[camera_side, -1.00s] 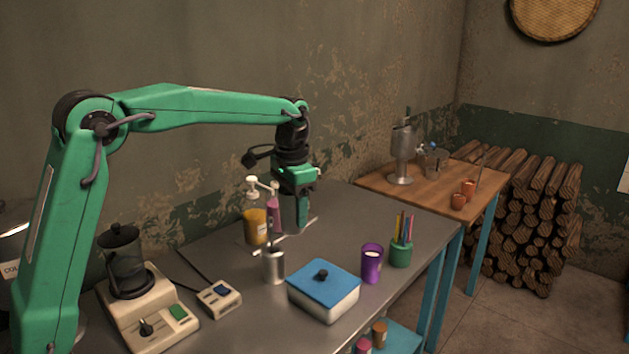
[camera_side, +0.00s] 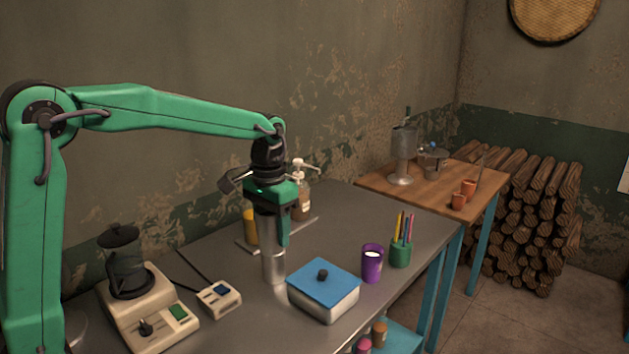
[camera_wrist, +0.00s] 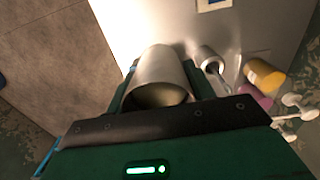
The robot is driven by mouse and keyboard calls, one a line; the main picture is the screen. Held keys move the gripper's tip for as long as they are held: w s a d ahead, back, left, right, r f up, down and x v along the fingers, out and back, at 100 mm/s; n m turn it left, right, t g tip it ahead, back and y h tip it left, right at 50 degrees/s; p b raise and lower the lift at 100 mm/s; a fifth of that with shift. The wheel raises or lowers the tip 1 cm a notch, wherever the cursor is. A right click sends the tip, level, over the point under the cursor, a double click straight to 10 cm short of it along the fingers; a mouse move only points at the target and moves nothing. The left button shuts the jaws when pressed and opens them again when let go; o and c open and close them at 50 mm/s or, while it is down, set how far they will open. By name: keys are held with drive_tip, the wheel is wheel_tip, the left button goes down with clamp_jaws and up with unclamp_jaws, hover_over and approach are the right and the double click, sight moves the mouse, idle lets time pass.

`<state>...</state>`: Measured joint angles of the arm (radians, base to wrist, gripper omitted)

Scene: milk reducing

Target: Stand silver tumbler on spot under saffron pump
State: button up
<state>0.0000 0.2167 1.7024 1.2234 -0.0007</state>
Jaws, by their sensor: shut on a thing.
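The silver tumbler (camera_side: 273,269) is upright near the middle of the grey bench, beside the blue-lidded box. My gripper (camera_side: 273,244) points down over it and is shut on it. In the wrist view the tumbler (camera_wrist: 160,68) lies between the fingers, its open mouth toward the camera. I cannot tell whether its base touches the bench. The saffron pump bottle (camera_side: 250,226) stands behind the gripper, its head hidden in the side view. Its yellow body (camera_wrist: 263,75) shows at right in the wrist view. The spot under its spout is hidden in the side view.
A pink bottle (camera_wrist: 256,97) and a brown pump bottle (camera_side: 303,198) stand beside the saffron one.

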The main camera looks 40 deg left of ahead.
sight(262, 238)
drive_tip(key=shift+s+f, duration=1.35)
drive_tip(key=shift+f, duration=0.25)
drive_tip(key=w+d+f+m, duration=0.2)
drive_tip(key=w+d, duration=0.1)
drive_tip(key=w, duration=0.4)
drive_tip(key=w+d+f+m, duration=0.1)
drive_tip(key=w+d+m, duration=0.2)
drive_tip(key=w, duration=0.4)
drive_tip(key=w+d+f+m, duration=0.2)
drive_tip(key=w+d, duration=0.2)
drive_tip(key=w, duration=0.2)
drive_tip(key=shift+w+d+f+m, duration=0.1)
drive_tip(key=shift+w+f+m, duration=0.2)
drive_tip(key=shift+w+m, duration=0.1)
drive_tip(key=w+a+f, duration=0.2)
drive_tip(key=a, duration=0.1)
drive_tip(key=w+a+f, duration=0.2)
drive_tip(key=a, duration=0.1)
drive_tip(key=w+a+f, duration=0.2)
drive_tip(key=a+f, duration=0.1)
drive_tip(key=a, duration=0.1)
drive_tip(key=shift+f, duration=2)
